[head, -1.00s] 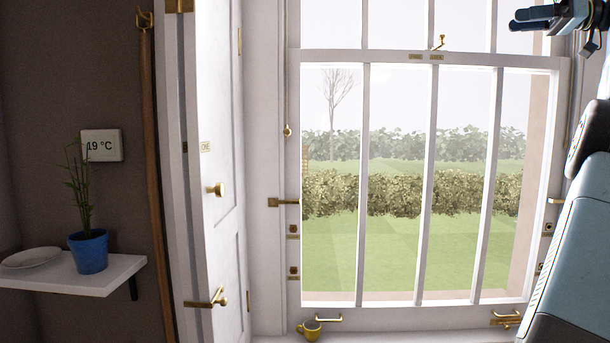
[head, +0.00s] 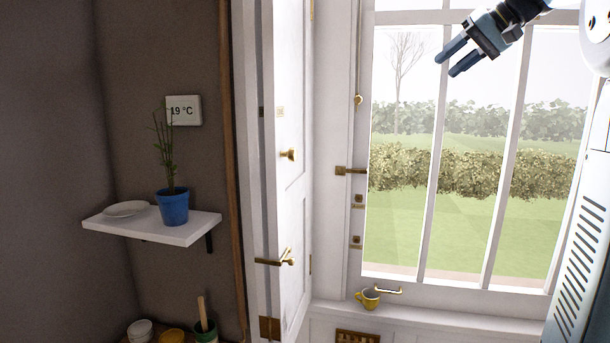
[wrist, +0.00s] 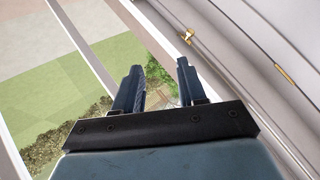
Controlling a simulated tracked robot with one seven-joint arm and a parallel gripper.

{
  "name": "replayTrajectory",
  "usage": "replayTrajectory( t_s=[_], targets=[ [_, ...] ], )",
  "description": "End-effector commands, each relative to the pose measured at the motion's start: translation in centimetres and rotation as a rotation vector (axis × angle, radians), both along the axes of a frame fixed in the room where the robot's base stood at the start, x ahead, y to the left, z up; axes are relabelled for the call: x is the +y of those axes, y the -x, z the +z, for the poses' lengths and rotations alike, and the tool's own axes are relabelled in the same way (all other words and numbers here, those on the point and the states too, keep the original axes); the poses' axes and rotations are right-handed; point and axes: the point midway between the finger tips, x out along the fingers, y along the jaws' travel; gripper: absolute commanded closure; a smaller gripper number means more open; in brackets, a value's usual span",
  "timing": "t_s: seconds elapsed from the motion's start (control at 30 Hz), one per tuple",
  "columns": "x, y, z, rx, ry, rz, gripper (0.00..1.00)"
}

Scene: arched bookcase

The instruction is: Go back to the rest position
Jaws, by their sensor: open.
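My gripper (head: 449,63) is at the upper right of the head view, in front of the window (head: 432,200). Its two dark blue fingers are apart and point down and to the left, with nothing between them. In the wrist view my gripper (wrist: 158,75) also shows open and empty, with the white window frame, hedge and lawn beyond the fingers. My arm runs down the right edge of the head view.
A white panelled shutter (head: 292,170) with brass knobs stands left of the window. A wall shelf (head: 195,233) holds a blue plant pot (head: 173,207) and a white plate (head: 126,209).

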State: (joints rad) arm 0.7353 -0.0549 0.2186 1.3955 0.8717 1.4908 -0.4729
Motion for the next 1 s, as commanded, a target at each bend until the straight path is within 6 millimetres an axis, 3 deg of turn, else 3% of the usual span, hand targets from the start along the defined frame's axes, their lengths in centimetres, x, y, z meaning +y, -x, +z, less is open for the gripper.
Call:
replayTrajectory(
  t_s=[0.03,0.13,0.4,0.6,0.8,1.0],
  targets=[
    [2.0,1.0,-1.5,0.034,0.026,-0.013,0.59],
    [4.5,3.0,-4.7,0.095,0.081,-0.052,0.59],
    [8.9,10.2,-13.5,0.204,0.243,-0.139,0.59],
    [10.2,16.3,-20.4,0.236,0.370,-0.176,0.59],
    [10.3,22.2,-27.2,0.225,0.486,-0.186,0.59],
    [9.8,25.8,-32.2,0.198,0.561,-0.177,0.59]
  ],
)
